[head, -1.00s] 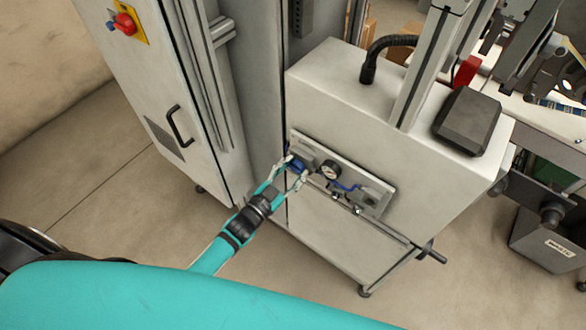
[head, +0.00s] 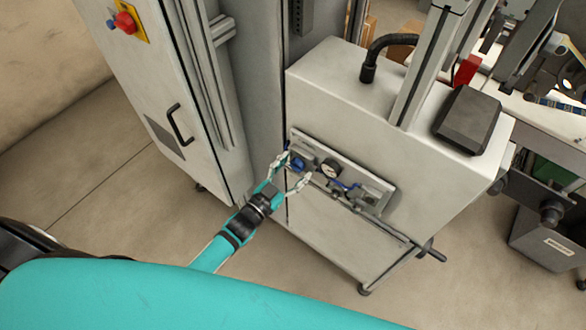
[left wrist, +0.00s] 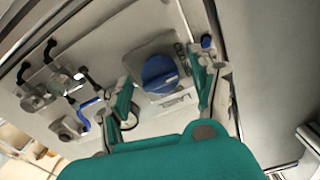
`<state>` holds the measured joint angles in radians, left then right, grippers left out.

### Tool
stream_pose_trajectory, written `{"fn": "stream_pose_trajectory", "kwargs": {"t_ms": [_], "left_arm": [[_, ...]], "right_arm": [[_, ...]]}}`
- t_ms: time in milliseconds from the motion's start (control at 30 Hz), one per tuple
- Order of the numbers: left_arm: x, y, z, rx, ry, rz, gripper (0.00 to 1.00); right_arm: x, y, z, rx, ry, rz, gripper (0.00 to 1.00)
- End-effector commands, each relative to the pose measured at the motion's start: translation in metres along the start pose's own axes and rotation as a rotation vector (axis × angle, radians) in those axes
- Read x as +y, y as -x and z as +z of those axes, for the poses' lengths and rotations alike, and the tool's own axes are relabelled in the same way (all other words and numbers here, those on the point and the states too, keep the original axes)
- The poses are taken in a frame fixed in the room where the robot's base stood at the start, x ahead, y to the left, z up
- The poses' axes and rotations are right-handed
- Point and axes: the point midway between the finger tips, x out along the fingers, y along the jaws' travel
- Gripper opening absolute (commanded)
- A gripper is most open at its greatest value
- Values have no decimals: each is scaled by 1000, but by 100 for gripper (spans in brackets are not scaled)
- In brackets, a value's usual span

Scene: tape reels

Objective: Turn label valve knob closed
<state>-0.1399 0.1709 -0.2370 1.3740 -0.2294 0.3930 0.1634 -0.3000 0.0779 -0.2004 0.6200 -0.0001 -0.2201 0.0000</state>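The blue valve knob (head: 297,164) sits on the panel on the front of the light grey cabinet. In the left wrist view the round knob (left wrist: 160,74) has a ridge across it and is mounted on a grey square block, with a label printed just below. My left gripper (head: 292,173) is open in front of the panel. In the left wrist view its two fingers (left wrist: 165,104) stand on either side of the knob, apart from it, with nothing between the pads. My right gripper is not in view.
A pressure gauge (head: 330,169) and blue tubing (head: 346,187) are right of the knob on the same panel. A tall cabinet with a handle (head: 180,125) and a red emergency button (head: 124,22) stands at left. The floor between is clear.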

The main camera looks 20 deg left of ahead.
Motion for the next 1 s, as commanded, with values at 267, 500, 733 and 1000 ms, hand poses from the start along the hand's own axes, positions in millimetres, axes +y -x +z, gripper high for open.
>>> {"fn": "stream_pose_trajectory", "kwargs": {"t_ms": [267, 500, 733, 1000], "left_arm": [[0, 7, 0, 0, -1, 0, 63], [0, 52, 1, -3, -1, 1, 63], [0, 98, 1, -3, 0, 1, 63], [0, 120, 0, 0, -1, -1, 63]], "right_arm": [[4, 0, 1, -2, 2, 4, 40], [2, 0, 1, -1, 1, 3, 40], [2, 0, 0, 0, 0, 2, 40], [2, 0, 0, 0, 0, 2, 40]]}}
